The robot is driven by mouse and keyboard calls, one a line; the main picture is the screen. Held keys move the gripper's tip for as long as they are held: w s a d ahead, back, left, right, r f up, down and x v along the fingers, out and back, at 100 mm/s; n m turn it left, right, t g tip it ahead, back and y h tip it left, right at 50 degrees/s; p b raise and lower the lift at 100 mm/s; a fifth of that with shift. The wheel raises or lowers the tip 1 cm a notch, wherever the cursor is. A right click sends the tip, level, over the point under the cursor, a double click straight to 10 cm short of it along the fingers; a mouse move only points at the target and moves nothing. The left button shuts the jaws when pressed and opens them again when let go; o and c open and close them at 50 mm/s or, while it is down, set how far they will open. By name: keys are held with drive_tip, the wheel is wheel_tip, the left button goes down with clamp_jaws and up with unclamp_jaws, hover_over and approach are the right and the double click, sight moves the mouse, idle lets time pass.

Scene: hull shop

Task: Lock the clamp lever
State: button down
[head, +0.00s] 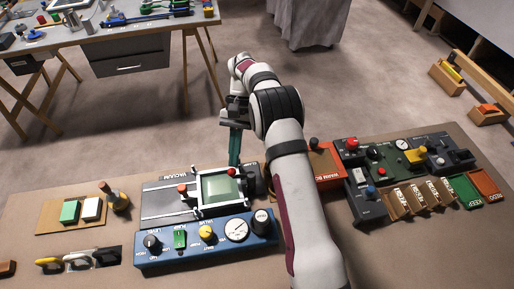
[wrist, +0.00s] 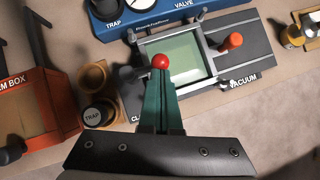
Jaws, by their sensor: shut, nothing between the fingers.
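The clamp lever shows in the wrist view as a round red knob (wrist: 161,62) right at the tips of my gripper (wrist: 160,78). My gripper's teal fingers are together and empty, and they hide the lever's shaft. I cannot tell whether they touch the knob. The knob lies over the near edge of a framed pale green plate (wrist: 178,57) on a dark grey base. The label starting "CL" is partly hidden by the fingers. In the head view my gripper (head: 234,160) points down just behind the framed plate (head: 220,187).
An orange-red vacuum knob (wrist: 231,41) stands beside the plate. A blue valve panel (head: 207,243) lies along its front side.

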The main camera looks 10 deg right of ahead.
drive_tip(key=shift+s+a, duration=0.2)
drive_tip(key=shift+s, duration=0.05)
idle(0.6)
drive_tip(key=shift+w+r, duration=0.1)
drive_tip(key=v, duration=0.7)
drive_tip(key=shift+r, duration=0.15)
